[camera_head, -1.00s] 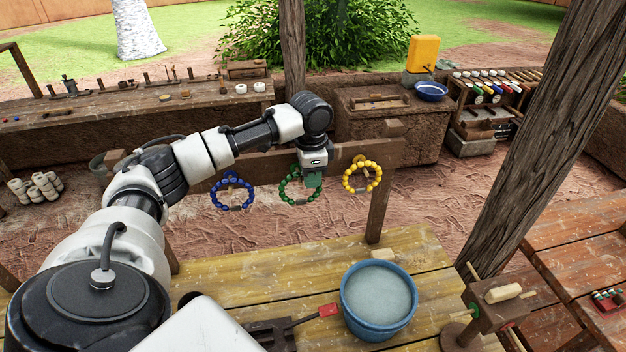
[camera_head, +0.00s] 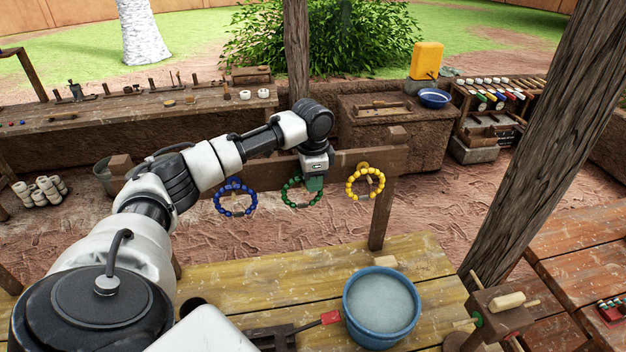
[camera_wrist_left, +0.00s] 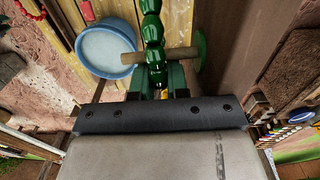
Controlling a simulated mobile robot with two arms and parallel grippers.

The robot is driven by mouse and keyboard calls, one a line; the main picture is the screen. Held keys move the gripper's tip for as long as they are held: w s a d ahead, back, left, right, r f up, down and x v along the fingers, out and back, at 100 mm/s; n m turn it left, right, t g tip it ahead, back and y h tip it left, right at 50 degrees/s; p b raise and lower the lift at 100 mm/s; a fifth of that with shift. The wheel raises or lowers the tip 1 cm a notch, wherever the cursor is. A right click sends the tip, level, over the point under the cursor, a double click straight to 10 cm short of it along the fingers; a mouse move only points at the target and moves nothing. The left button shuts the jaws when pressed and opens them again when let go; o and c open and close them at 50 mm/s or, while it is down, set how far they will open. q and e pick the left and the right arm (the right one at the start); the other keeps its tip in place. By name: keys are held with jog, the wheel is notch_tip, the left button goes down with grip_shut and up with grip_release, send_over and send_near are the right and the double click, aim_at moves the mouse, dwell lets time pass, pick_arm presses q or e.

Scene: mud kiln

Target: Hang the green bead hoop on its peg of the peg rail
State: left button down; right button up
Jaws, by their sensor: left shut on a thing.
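The green bead hoop (camera_head: 290,202) is at the middle of the peg rail (camera_head: 345,158), between the blue and yellow hoops. My left gripper (camera_head: 314,183) is shut on the green hoop at its upper part. In the left wrist view, the green beads (camera_wrist_left: 151,28) rise from between the fingers (camera_wrist_left: 160,80) and cross in front of a wooden peg (camera_wrist_left: 180,53). This peg has a green disc (camera_wrist_left: 202,50) at its rail end. I cannot tell whether the hoop is around the peg or only beside it. My right gripper is not in view.
A blue bead hoop (camera_head: 220,207) and a yellow bead hoop (camera_head: 351,190) hang on either side. A blue bucket (camera_head: 348,314) stands on the yellow wooden table (camera_head: 250,285) in front. A thick post (camera_head: 535,140) stands at the right.

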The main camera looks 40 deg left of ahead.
pick_arm(q)
jog(key=c, duration=1)
grip_release()
jog(key=shift+c, duration=0.2)
jog(key=shift+r, duration=0.35)
notch_tip(320, 180, up, 9)
jog(key=b, duration=0.3)
jog(key=shift+r, duration=0.6)
